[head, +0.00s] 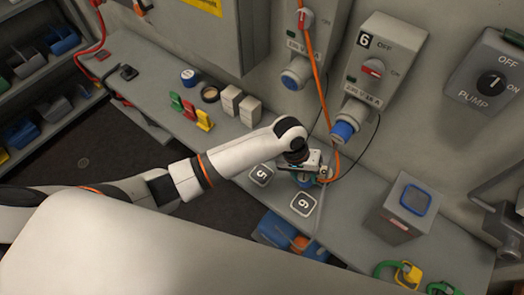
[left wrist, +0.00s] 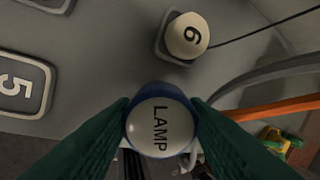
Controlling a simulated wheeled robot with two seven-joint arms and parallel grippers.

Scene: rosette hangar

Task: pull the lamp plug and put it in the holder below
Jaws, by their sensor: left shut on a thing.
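My left gripper (head: 303,168) is over the shelf, below the two wall sockets. In the left wrist view its green fingers (left wrist: 160,135) are shut on the lamp plug (left wrist: 160,125), a round white end marked LAMP with a blue rim. The orange cable (head: 318,75) hangs down the wall and curves to the gripper. Socket 5 (head: 294,76) and socket 6 (head: 347,122) are on the wall, apart from the gripper. I cannot clearly make out the holder; whether the plug touches the shelf is hidden. My right gripper is not in view.
Plates marked 5 (head: 262,174) and 6 (head: 303,203) lie by the gripper. In the left wrist view a round cap (left wrist: 187,35) on a thin black cord is close to the plug. A grey box (head: 402,207) stands to the right. Small blocks (head: 240,105) stand to the left.

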